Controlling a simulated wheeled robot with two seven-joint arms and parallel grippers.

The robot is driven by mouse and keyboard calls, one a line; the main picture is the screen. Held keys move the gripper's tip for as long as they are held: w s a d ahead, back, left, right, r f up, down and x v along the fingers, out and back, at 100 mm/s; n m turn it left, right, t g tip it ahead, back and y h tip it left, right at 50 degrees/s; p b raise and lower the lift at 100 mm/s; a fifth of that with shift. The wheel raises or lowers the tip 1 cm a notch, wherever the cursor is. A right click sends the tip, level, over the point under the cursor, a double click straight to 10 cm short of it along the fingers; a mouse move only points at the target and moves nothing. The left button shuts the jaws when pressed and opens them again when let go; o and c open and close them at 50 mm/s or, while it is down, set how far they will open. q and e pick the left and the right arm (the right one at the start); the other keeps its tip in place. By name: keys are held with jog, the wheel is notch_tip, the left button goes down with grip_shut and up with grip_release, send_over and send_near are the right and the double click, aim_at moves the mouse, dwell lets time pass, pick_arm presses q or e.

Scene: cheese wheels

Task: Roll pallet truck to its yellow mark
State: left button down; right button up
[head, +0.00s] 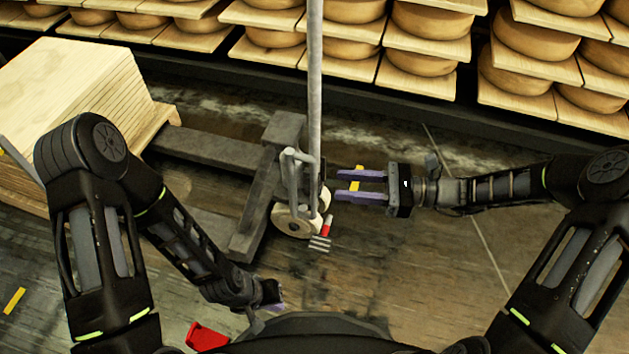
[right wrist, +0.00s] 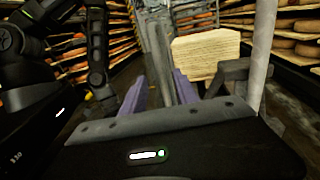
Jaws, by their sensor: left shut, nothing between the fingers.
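The grey pallet truck (head: 258,190) stands left of centre in the head view. Its fork runs left towards a stack of boards, and its tall handle pole (head: 315,90) rises out of the top of the picture. A pale wheel and a red-tipped pedal (head: 327,226) show at its base. My right gripper (head: 337,184) is open, its purple fingers pointing left at the truck, just right of the pole. I cannot tell whether they touch it. My left gripper (head: 277,304) is shut and empty, low near my body. A yellow floor mark (head: 355,185) shows between the right fingers; another yellow strip (head: 14,300) lies at far left.
The board stack (head: 80,90) stands at the upper left and also shows in the right wrist view (right wrist: 205,53). Shelves of cheese wheels (head: 430,45) line the back. A red object (head: 206,336) is at the bottom. The floor right of the truck is mostly bare.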

aim_at(314, 183)
jog(key=a, duration=0.2)
jog(key=a+b, duration=0.1)
jog(key=a, duration=0.2)
jog(key=a+b, duration=0.1)
jog(key=a, duration=0.1)
jog(key=shift+w+a, duration=0.25)
jog(key=shift+w, duration=0.15)
jog(key=shift+c, duration=0.3)
grip_shut()
dwell(0.7)
